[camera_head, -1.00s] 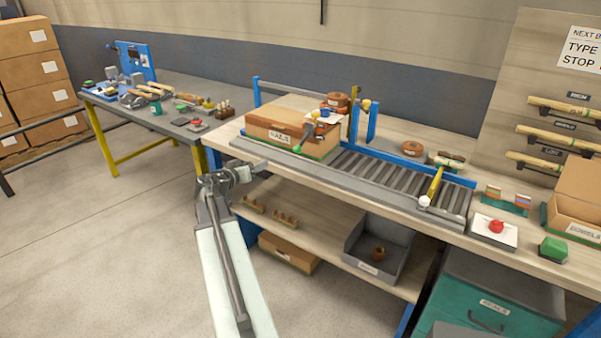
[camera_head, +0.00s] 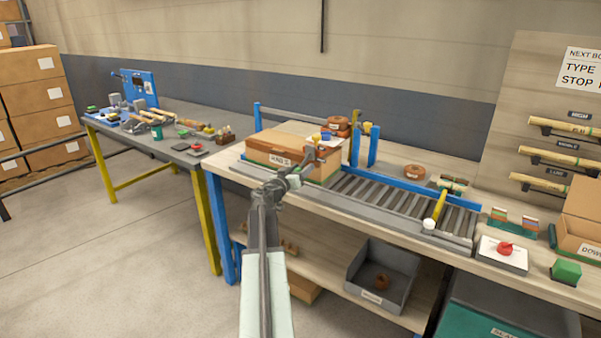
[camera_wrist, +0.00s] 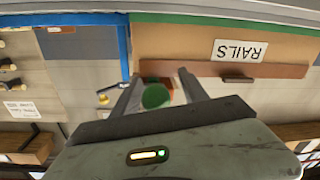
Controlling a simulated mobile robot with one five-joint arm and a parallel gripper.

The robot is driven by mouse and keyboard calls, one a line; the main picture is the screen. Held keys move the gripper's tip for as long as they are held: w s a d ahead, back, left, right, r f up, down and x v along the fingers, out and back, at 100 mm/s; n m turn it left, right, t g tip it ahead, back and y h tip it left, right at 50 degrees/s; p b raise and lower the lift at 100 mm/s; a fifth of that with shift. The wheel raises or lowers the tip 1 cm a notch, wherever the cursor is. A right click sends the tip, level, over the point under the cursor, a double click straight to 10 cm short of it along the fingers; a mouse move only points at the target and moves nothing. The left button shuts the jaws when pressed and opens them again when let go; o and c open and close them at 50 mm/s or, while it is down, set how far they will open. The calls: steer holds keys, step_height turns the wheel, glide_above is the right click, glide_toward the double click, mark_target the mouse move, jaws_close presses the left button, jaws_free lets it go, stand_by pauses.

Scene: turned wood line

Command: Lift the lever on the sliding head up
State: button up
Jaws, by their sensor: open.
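In the wrist view a round green knob (camera_wrist: 155,96) shows between the open fingers of my gripper (camera_wrist: 158,88), with a visible gap on at least one side. It looks like the end of the lever. In the head view my gripper (camera_head: 304,168) is in front of the RAILS box (camera_head: 268,151) and hides the knob. A short grey part, perhaps the lever's rod (camera_head: 316,141), shows just above the gripper. The sliding head itself cannot be made out clearly. The RAILS label (camera_wrist: 240,50) appears upside down in the wrist view.
The roller conveyor (camera_head: 385,203) runs right of the box, with a yellow lever (camera_head: 440,204) across it. A red button (camera_head: 505,249) and green block (camera_head: 565,271) are at the right. A grey workbench (camera_head: 185,105) stands left.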

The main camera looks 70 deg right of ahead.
jaws_close()
stand_by(1.4)
